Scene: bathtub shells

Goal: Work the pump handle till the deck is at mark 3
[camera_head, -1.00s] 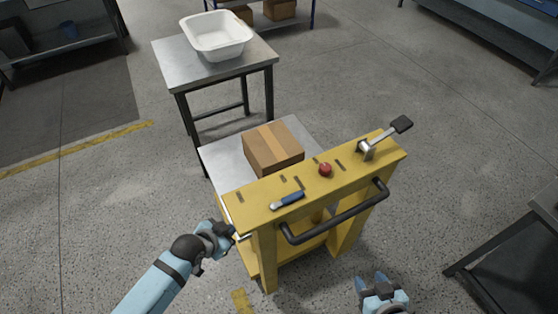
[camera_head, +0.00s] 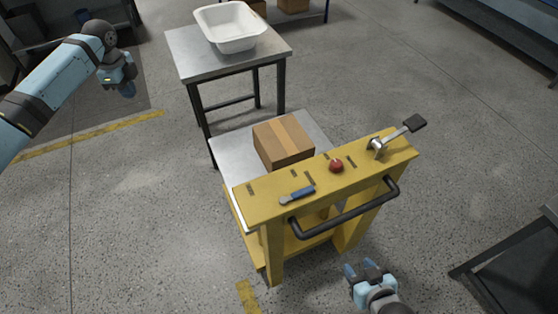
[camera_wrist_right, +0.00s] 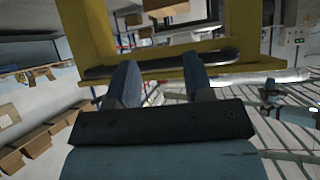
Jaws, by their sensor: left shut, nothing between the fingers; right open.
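The pump handle (camera_head: 401,132), a metal lever with a black pad, sticks up to the right from the right end of the yellow lift cart's top panel (camera_head: 270,200). The deck (camera_head: 231,153) is a grey metal plate behind that panel and carries a cardboard box (camera_head: 279,146). Dark marks show on the panel, but their numbers cannot be read. My left gripper (camera_head: 126,86) is shut and empty, raised at the upper left, far from the handle. My right gripper (camera_head: 365,270) is open and empty, low in front of the cart, below the black push bar (camera_head: 345,212).
A metal table (camera_head: 185,62) with a white tub (camera_head: 231,25) stands behind the deck. A dark bench (camera_head: 515,262) is at the right. The floor to the left is clear.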

